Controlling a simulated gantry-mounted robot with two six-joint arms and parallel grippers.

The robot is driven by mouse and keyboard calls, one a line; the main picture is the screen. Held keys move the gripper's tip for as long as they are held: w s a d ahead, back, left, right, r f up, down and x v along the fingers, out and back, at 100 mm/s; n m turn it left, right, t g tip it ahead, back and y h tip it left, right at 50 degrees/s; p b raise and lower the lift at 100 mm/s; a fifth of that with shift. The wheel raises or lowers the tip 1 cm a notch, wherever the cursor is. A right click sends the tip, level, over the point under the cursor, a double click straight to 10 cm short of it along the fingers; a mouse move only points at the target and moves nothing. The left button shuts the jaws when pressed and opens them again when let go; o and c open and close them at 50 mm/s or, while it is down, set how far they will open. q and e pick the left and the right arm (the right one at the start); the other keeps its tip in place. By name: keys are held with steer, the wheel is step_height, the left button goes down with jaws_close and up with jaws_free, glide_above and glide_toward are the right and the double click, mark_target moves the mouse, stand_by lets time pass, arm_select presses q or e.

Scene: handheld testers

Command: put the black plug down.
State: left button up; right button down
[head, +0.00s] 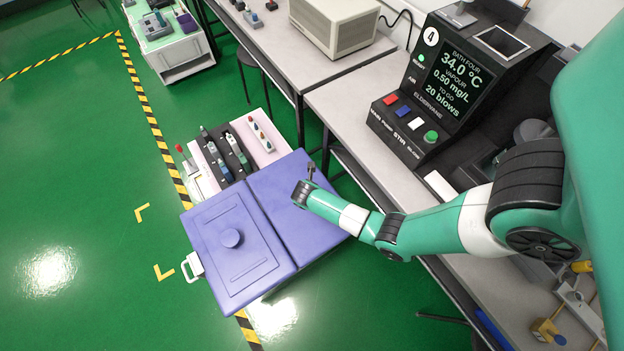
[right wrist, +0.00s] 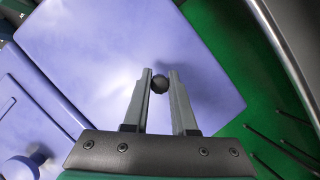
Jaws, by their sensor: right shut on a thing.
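My right gripper (right wrist: 160,84) is shut on the black plug (right wrist: 159,85), a small dark round thing between the fingertips in the right wrist view. In the head view this gripper (head: 310,175) is above the right-hand lid of a purple box (head: 285,221). The lid (right wrist: 125,50) fills much of the right wrist view behind the fingers. I cannot tell how high the plug is above it. In the head view the plug is too small to make out clearly. My left gripper is not in view.
The box's left lid has a round knob (head: 231,238). Trays with several handheld testers (head: 222,160) stand behind the box. A grey bench (head: 345,100) carries a black console (head: 430,90) with a lit display. Green floor (head: 80,200) is open at the left.

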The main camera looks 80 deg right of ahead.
steer(key=b+x, duration=0.1)
steer(key=x, duration=0.1)
steer(key=a+b+x, duration=0.1)
steer(key=b+x, duration=0.1)
steer(key=shift+w+d+f, duration=0.1)
steer(key=shift+f, duration=0.15)
steer(key=shift+r, duration=0.15)
steer(key=c, duration=0.7)
jaws_free()
steer(key=p+v, duration=0.8)
steer(key=v, duration=0.4)
